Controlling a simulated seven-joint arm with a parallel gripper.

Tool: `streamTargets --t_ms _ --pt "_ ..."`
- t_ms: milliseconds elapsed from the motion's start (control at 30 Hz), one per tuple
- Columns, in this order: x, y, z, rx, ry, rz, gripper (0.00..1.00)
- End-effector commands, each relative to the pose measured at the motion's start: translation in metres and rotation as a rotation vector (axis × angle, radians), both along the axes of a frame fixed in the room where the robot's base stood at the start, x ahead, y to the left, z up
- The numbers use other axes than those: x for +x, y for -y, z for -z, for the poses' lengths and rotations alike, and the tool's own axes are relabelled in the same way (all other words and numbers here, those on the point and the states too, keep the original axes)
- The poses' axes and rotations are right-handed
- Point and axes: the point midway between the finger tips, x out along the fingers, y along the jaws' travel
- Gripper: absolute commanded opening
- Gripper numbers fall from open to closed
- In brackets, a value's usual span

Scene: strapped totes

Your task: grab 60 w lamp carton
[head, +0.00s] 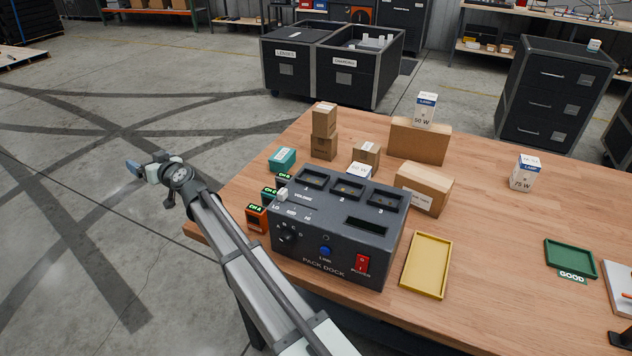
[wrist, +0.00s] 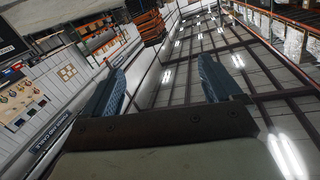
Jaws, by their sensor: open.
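A white and blue lamp carton (head: 425,110) stands upright on a large cardboard box; its small label looks like 60 W or 50 W, and I cannot tell which. A second lamp carton (head: 527,172), reading 75 W, stands on the table at the right. A third white carton (head: 360,173) is mostly hidden behind the pack dock, its wattage not visible. My gripper (head: 133,168) is left of the table, over the floor and far from all the cartons. In the wrist view my gripper (wrist: 166,82) is open and empty, facing the ceiling.
The dark pack dock (head: 333,235) stands at the table's front left. Cardboard boxes (head: 424,187) stand behind it, with the tall box (head: 420,145) under the first carton. A yellow tray (head: 448,265) and green tray (head: 570,258) lie right. The table's middle right is clear.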

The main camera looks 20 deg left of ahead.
Motion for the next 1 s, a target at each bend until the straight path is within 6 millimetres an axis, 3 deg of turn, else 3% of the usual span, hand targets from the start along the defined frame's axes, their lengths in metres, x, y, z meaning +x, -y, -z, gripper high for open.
streamTargets --t_ms 33,100,233,367,567,800,1000 --pt "0.019 0.012 -0.024 -0.002 0.024 -0.016 0.92" --pt "0.042 0.031 -0.049 -0.023 0.063 -0.050 0.92" --pt "0.082 0.073 -0.074 -0.104 0.137 -0.109 0.92" --pt "0.120 0.122 -0.079 -0.228 0.201 -0.160 0.92" --pt "0.177 0.215 -0.072 -0.465 0.254 -0.220 0.92" --pt "0.234 0.353 -0.063 -0.782 0.228 -0.256 0.92" --pt "0.262 0.470 -0.065 -1.021 0.136 -0.262 0.92"
